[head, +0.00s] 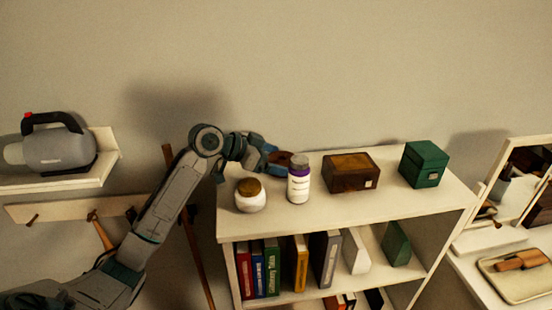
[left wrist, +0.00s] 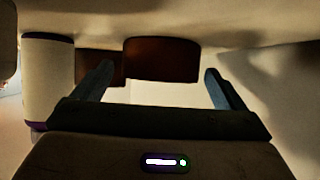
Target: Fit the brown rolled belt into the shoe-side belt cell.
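A dark brown rounded thing, which looks like the rolled belt (head: 284,158), lies on the shelf top behind the white bottle, partly hidden by my gripper. My left gripper (head: 274,160) reaches it from the left. In the left wrist view, a brown rounded thing, likely the belt (left wrist: 161,60), shows ahead between the two fingers of my left gripper (left wrist: 161,88). The fingers are apart, with gaps visible on both sides. Contact cannot be told. My right gripper is not in view. I cannot make out a belt cell or any shoes.
A round jar (head: 250,195) and a white, purple-banded bottle (head: 299,180) stand close in front of my gripper. A wooden box (head: 351,172) and green box (head: 424,164) stand right on the shelf unit (head: 400,207). A tray (head: 520,284) lies far right.

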